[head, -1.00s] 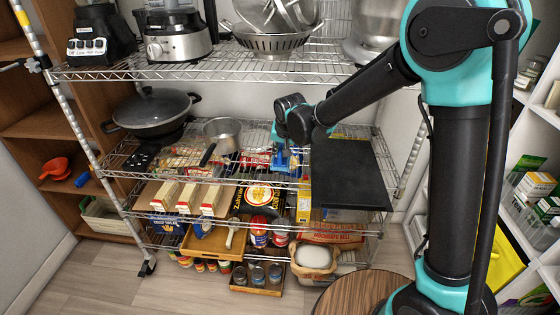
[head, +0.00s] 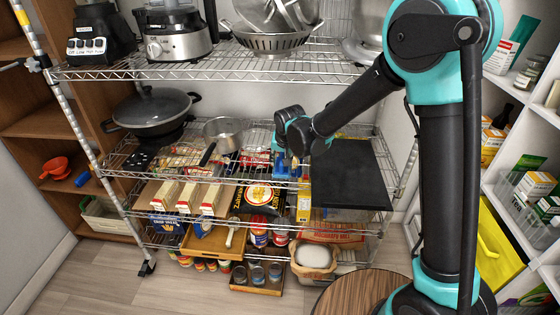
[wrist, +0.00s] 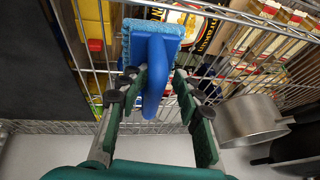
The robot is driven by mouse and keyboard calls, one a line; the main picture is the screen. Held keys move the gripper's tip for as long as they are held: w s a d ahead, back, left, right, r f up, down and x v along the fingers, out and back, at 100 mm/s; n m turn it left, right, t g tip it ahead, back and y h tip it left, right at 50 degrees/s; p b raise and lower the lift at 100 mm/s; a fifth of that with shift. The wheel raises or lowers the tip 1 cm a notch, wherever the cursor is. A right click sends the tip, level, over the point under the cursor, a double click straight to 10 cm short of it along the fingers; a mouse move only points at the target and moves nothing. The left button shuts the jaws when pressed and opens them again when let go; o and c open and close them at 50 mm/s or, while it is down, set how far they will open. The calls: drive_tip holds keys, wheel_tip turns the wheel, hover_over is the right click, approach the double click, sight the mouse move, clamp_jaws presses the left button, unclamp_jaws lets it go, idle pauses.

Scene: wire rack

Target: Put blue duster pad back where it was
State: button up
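The blue duster pad (wrist: 153,52) has a fuzzy flat head and a smooth curved handle. In the wrist view its head lies beyond my fingertips, and its handle runs back between them. In the head view my gripper (head: 288,152) is at the middle wire shelf, left of a black board. The blue pad (head: 283,168) shows only in part there, below my gripper. I cannot tell whether the pad touches the wires.
A metal saucepan (head: 224,132) stands left of my gripper, and it also shows in the wrist view (wrist: 250,120). The black board (head: 348,174) is close on the right. Boxes (head: 187,197) and a yellow carton (head: 304,204) stand below. The upper wire shelf (head: 235,65) hangs above.

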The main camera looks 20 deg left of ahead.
drive_tip(key=v, duration=1.2)
drive_tip(key=d+f+m+h, duration=0.1)
drive_tip(key=d+f, duration=0.2)
drive_tip(key=d, duration=2)
drive_tip(key=s+d+f+h, duration=0.1)
drive_tip(key=s+d+f, duration=0.2)
drive_tip(key=s+d, duration=0.3)
drive_tip(key=s+d+f+m, duration=0.1)
drive_tip(key=s+d+f, duration=0.3)
drive_tip(key=d, duration=0.9)
drive_tip(key=s, duration=0.3)
drive_tip(key=shift+s+d+h, duration=0.15)
drive_tip(key=shift+d+h, duration=0.2)
drive_tip(key=shift+h, duration=0.05)
